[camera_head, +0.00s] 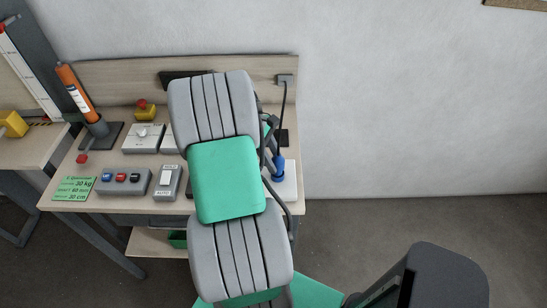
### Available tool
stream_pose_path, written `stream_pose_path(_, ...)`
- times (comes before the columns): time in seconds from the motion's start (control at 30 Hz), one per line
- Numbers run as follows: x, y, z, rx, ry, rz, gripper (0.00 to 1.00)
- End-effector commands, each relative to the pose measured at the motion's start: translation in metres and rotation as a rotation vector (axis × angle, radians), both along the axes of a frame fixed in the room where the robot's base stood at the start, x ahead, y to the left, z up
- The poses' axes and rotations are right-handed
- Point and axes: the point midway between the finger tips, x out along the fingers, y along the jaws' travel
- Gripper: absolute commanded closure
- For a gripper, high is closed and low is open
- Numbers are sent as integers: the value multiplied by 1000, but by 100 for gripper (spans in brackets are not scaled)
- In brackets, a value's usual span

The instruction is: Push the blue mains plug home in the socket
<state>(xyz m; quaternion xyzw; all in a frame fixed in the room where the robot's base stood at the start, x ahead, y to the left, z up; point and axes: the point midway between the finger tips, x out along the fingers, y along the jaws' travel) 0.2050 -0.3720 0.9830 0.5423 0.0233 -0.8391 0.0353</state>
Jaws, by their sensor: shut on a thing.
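The blue mains plug (279,168) is upright at the right end of the bench, over a white socket block (289,186). A dark cable (284,112) rises from it to a wall outlet. My gripper (273,150) is mostly hidden behind my grey and green arm; its dark parts show just left of and above the plug. It is shut on the plug. The plug's lower end is too small and partly covered, so I cannot tell whether it sits fully in the socket.
The wooden bench (110,205) carries a control box with buttons (123,182), a rocker switch (167,182), a knob box (143,138), a red emergency button (143,108) and an orange tube (74,88). My arm covers the bench's middle. Open floor lies to the right.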

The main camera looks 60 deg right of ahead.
Motion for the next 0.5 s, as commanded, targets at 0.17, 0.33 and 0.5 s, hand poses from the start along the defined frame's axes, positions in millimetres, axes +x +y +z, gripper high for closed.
stream_pose_path(0.17, 0, 0, -5, 0, 0, 1, 100)
stream_pose_path(0.33, 0, 0, -9, 0, 0, 0, 100)
stream_pose_path(0.5, 0, 0, -13, -1, 0, -1, 100)
